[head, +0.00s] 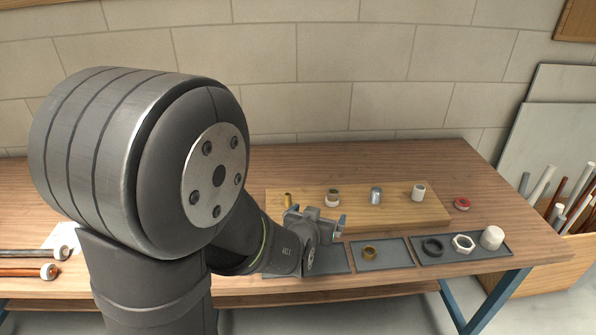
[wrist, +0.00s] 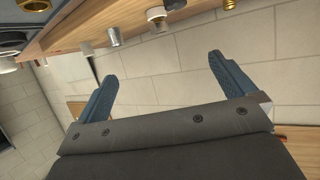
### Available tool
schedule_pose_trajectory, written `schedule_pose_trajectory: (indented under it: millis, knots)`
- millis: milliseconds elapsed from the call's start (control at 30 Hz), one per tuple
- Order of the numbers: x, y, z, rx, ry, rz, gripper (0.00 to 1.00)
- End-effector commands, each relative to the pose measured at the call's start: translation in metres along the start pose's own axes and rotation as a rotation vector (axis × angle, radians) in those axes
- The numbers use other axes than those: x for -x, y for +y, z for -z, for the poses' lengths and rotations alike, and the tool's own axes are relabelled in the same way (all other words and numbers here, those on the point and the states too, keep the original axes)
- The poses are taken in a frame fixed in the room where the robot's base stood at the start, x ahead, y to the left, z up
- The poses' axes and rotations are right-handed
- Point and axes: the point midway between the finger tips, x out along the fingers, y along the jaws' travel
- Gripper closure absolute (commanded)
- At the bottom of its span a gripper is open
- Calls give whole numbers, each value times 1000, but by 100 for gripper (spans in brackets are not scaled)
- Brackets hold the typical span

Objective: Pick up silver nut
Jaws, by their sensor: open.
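The silver nut (head: 463,242) is a pale, six-sided ring lying flat in the right-hand dark tray (head: 420,262) in the head view. A black ring (head: 432,247) lies to its left and a white cap (head: 492,237) to its right. My gripper (head: 318,213) is well to the left of the nut, above the front part of the wooden board. In the wrist view my gripper (wrist: 162,66) has its two blue fingers spread wide with nothing between them. I cannot make out the nut for certain in the wrist view.
The wooden board (head: 350,213) carries several small fittings, including a silver cylinder (head: 376,196) and a white fitting (head: 418,192). A brass nut (head: 369,254) lies in the middle tray. A red ring (head: 461,203) lies right of the board. Pipes stand in a bin at far right.

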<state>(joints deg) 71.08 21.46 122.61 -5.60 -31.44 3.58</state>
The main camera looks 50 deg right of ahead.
Motion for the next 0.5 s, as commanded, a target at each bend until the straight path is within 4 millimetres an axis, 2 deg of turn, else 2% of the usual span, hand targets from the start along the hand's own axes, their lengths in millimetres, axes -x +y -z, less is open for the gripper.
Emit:
schedule_pose_trajectory:
  millis: [333,500]
  knots:
    - [0,0,0,0,0,0,0]
    - [-10,0,0,0,-1,0,0]
